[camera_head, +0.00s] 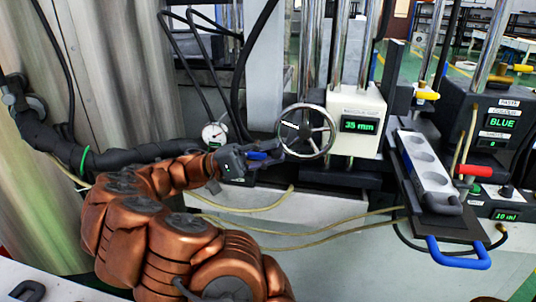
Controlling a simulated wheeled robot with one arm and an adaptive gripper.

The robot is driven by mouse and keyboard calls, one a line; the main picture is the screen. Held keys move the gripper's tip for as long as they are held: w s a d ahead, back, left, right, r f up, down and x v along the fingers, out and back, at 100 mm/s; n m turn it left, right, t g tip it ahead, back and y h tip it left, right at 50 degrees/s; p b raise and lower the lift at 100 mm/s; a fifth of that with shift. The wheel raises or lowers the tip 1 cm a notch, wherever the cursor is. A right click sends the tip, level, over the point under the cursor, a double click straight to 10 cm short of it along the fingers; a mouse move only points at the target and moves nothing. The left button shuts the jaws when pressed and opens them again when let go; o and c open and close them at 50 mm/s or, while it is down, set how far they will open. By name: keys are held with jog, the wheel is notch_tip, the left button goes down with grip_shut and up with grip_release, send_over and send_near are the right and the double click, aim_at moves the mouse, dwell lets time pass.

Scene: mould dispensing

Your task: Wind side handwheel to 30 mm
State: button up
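The side handwheel (328,131) is a grey spoked ring on the left side of a white unit (372,105). The green display (359,126) on this unit appears to read 35 mm. My gripper (277,152) is at the lower left of the wheel rim, with its fingertips close to or touching the rim. A small blue part (257,155) shows at the fingers; I cannot tell whether it is the wheel's handle or is gripped. The finger gap is too small to make out.
A dial gauge (214,133) stands left of the wheel. A grey mould (428,170) with round cavities lies on a dark tray with a blue handle (458,262) at the right. A red-handled valve (474,170) is beside it. Thin hoses (300,243) cross the pale surface below.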

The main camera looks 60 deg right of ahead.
jog(key=shift+o, duration=1.8)
jog(key=shift+a, duration=0.3)
jog(key=shift+r, duration=0.1)
